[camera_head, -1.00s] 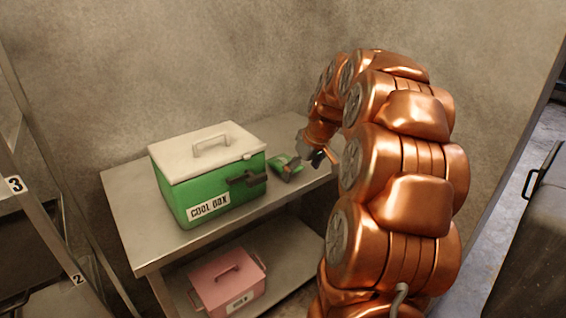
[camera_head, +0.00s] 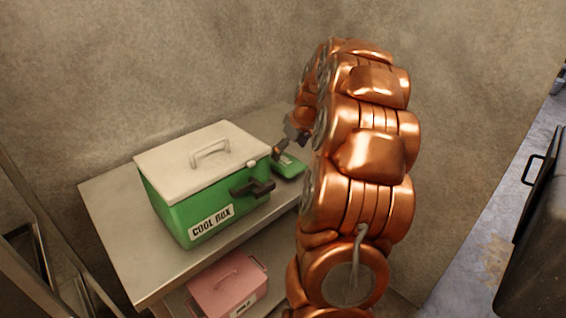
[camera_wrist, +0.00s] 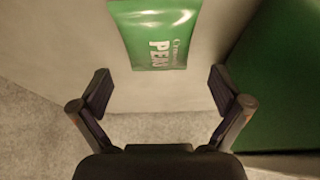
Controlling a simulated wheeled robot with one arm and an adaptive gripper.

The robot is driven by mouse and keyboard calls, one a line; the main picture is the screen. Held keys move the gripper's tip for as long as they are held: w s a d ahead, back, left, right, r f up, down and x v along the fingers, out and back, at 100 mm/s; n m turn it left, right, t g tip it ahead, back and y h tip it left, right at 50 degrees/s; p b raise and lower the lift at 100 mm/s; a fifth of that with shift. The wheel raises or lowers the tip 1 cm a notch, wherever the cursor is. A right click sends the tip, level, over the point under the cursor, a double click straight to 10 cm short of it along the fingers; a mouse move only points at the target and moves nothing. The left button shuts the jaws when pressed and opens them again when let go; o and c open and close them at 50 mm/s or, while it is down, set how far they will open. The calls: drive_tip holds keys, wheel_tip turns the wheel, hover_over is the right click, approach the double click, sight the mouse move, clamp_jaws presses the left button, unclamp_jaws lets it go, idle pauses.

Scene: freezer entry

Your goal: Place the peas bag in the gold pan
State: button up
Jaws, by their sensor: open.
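The peas bag (camera_head: 288,166) is a small green packet lying on the metal table, just right of the green cool box. In the wrist view the peas bag (camera_wrist: 157,32) shows white lettering and lies beyond the fingertips, roughly centred between them. My gripper (camera_head: 287,142) is above and beside the bag in the head view, partly hidden by my arm. In the wrist view my gripper (camera_wrist: 160,92) has its two dark fingers spread wide with nothing between them. No gold pan shows in either view.
The green cool box (camera_head: 183,212) with a white lid stands left of the bag; its green side (camera_wrist: 285,85) fills the right of the wrist view. A pink box (camera_head: 228,285) sits on the lower shelf. The metal table (camera_head: 115,218) has bare space at left.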

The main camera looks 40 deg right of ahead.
sight(287, 160)
drive_tip(key=shift+s+d+p+x, duration=0.15)
drive_tip(key=shift+p+x, duration=0.25)
drive_tip(key=shift+x, duration=0.9)
drive_tip(key=shift+s+d+p+x, duration=0.1)
drive_tip(key=shift+p+x, duration=0.3)
drive_tip(key=shift+x, duration=0.9)
drive_tip(key=c, duration=1.2)
drive_tip(key=shift+r+b, duration=1.05)
drive_tip(key=shift+r, duration=3.95)
drive_tip(key=shift+c, duration=0.2)
